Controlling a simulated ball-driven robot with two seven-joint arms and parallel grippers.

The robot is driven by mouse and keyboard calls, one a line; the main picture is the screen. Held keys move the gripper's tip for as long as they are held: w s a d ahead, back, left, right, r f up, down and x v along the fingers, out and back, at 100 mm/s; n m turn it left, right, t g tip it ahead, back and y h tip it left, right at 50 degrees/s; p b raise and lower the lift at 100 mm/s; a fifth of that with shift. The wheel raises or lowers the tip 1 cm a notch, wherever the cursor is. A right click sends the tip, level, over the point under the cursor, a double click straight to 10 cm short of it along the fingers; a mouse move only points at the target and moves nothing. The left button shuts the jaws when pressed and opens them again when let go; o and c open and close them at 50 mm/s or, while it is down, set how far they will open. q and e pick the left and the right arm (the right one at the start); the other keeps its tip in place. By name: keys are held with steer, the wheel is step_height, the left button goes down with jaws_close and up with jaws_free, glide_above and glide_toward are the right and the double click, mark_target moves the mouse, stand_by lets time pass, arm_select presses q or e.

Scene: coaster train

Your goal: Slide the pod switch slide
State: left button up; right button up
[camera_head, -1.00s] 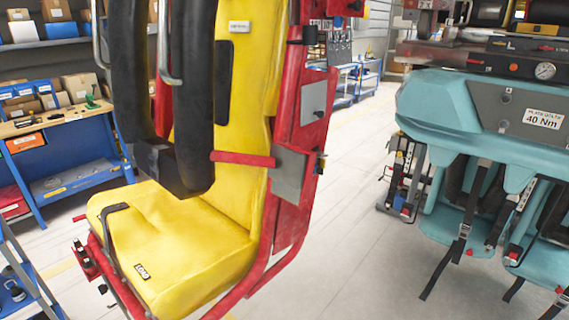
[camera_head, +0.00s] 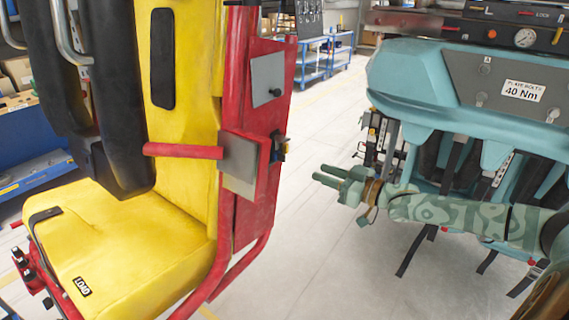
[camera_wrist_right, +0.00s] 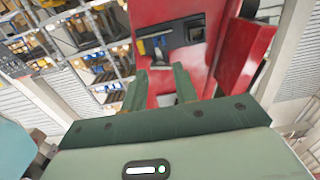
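The switch (camera_head: 279,147) is a small dark unit with a bit of yellow and blue on the red side frame of the yellow seat (camera_head: 150,230). In the right wrist view it shows as a dark panel (camera_wrist_right: 172,41) with small yellow and blue parts on a red face. My right gripper (camera_head: 323,176) is to the right of the seat, a little lower in the picture than the switch and apart from it. Its two fingers (camera_wrist_right: 160,72) are spread with nothing between them, pointing toward the red face. I cannot tell the slide's position. My left gripper is out of view.
A teal seat unit (camera_head: 420,85) with hanging black straps fills the right side, behind my right arm. A red bar (camera_head: 183,151) crosses in front of the yellow seat's backrest. Pale floor (camera_head: 310,110) lies open between the seats.

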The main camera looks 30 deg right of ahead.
mark_target(283, 161)
steer(key=b+x, duration=0.2)
steer(key=x, duration=1)
jaws_close()
steer(key=shift+s+a+r+p, duration=0.15)
steer(key=shift+s+a+p, duration=0.05)
steer(key=shift+a+p, duration=0.3)
steer(key=shift+s+a+r+p, duration=0.2)
steer(key=shift+a+p, duration=0.2)
steer(key=shift+p, duration=0.15)
steer(key=shift+a+f, duration=0.2)
steer(key=shift+f, duration=0.15)
